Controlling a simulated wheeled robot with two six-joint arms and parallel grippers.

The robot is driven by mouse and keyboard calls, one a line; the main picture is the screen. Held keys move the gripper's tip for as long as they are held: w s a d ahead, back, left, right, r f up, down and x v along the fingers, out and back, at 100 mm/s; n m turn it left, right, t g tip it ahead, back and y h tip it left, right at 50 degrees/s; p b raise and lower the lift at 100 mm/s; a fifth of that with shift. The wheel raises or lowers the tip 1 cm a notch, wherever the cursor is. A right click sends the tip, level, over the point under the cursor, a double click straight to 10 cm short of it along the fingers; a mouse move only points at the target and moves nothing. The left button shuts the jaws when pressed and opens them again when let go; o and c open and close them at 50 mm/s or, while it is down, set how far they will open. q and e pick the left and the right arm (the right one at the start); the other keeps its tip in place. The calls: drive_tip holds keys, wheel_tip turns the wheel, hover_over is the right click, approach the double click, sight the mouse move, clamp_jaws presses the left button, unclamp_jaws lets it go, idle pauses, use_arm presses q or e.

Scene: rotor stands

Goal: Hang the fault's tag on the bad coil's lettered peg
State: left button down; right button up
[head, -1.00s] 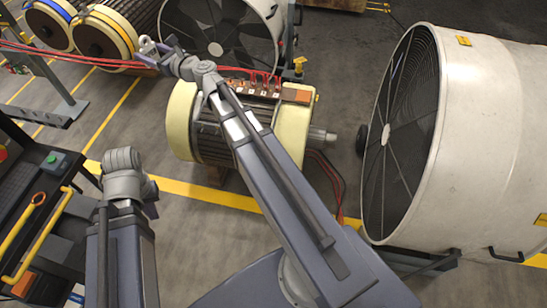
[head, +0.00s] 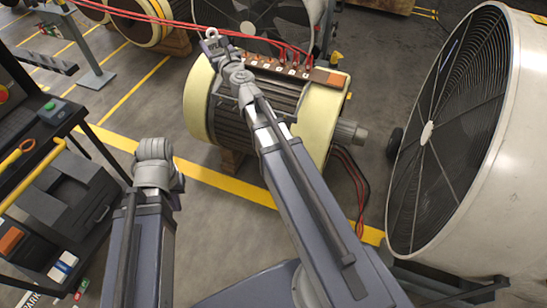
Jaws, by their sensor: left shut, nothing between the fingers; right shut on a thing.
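The motor (head: 225,115) has cream end rings and a dark ribbed body. A copper-brown terminal strip (head: 265,68) runs along its top, with several small white labels and red cable ends. The letters are too small to read. My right gripper (head: 211,36) is beyond the motor's top left end, apart from the strip. It is shut on a small pale thing, too small to identify. My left gripper (head: 157,150) is low at the left, away from the motor, shut and empty; its fingertips are mostly hidden by the wrist.
A large white fan housing (head: 520,150) stands at the right, another fan (head: 258,22) behind the motor. A dark cart (head: 62,200) with yellow handles is at the left. Red cables (head: 180,22) cross behind my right gripper. Floor between cart and motor is clear, with a yellow line (head: 225,180).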

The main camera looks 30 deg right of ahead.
drive_tip(key=s+d+f+m+g+h+b, duration=0.2)
drive_tip(key=s+d+f+m+h+b, duration=0.1)
drive_tip(key=f+b, duration=1)
drive_tip(key=s+d+f+m+g+h+b, duration=0.2)
drive_tip(key=s+d+f+h+b, duration=0.4)
drive_tip(key=f+b, duration=0.8)
drive_tip(key=s+d+f+m+g+h+b, duration=0.2)
drive_tip(key=s+d+f+m+h+b, duration=0.2)
drive_tip(key=f+b, duration=0.9)
wheel_tip(320, 180, down, 3)
drive_tip(key=shift+s+d+f+m+h+b, duration=0.1)
drive_tip(key=shift+s+d+m+h+b, duration=0.15)
drive_tip(key=shift+m+h+b, duration=0.2)
drive_tip(key=x, duration=1.1)
drive_tip(key=shift+w+d+f+b, duration=0.15)
drive_tip(key=shift+d+f+b, duration=0.15)
drive_tip(key=shift+f, duration=0.2)
drive_tip(key=shift+f, duration=0.2)
